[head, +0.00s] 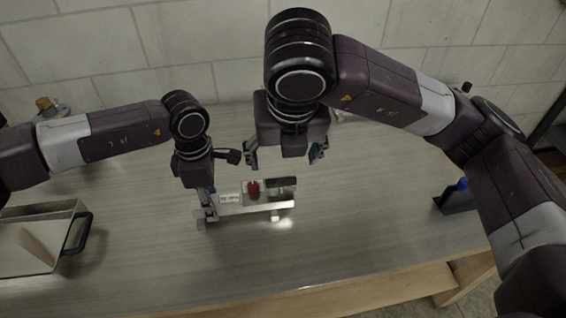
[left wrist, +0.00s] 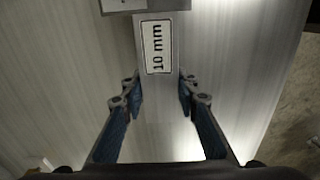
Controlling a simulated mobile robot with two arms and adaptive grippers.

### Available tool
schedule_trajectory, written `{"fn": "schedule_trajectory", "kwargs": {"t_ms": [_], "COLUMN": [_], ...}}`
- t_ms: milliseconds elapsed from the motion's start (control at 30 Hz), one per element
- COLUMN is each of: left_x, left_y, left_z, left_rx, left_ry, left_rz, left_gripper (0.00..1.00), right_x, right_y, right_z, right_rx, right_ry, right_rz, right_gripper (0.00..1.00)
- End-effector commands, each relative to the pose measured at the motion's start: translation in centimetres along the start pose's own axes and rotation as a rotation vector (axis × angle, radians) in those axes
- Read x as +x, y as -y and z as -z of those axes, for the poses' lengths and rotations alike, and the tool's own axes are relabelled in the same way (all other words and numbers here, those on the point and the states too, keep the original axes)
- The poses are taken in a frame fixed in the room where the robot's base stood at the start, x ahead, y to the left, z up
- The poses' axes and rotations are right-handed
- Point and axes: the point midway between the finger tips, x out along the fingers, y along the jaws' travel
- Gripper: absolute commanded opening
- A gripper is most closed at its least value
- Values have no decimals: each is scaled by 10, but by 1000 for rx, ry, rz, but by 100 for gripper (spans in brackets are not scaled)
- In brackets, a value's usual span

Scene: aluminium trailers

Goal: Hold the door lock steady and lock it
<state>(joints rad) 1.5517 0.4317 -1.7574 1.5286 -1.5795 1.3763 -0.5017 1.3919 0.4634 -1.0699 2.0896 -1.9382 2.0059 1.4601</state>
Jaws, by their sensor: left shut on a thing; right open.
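The door lock (head: 262,206) is a metal bar assembly with a white label and a red part (head: 253,188) on its top, near its right end. It stands on the table in the middle of the head view. My left gripper (head: 207,205) is shut on the lock's left end. In the left wrist view, its blue-padded fingers (left wrist: 160,92) lie on both sides of the bar, below a label (left wrist: 157,46) reading "10 mm". My right gripper (head: 284,156) is open and empty. It hangs above and behind the lock's right part, apart from it.
The table (head: 360,220) is clear to the right and in front of the lock. A metal container with a dark handle (head: 78,234) stands at the left. A dark holder with a blue item (head: 457,200) is at the right. A tiled wall closes the back.

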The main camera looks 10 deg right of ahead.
Motion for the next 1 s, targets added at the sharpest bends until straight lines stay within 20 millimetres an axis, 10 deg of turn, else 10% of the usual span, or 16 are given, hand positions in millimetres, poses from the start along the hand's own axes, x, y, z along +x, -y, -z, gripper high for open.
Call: {"fn": "schedule_trajectory", "kwargs": {"t_ms": [467,500,633,1000], "left_x": [0,0,0,-4], "left_y": [0,0,0,0], "left_z": [0,0,0,0], "left_rx": [1,1,0,0], "left_ry": [-1,-1,-1,0], "left_rz": [1,1,1,-1], "left_gripper": [0,32,46,49], "right_x": [-5,-5,-5,-5], "right_y": [0,0,0,0], "right_z": [0,0,0,0], "right_rx": [0,0,0,0], "right_ry": [-1,-1,-1,-1], "right_rz": [1,1,1,1], "right_gripper": [70,70,70,70]}}
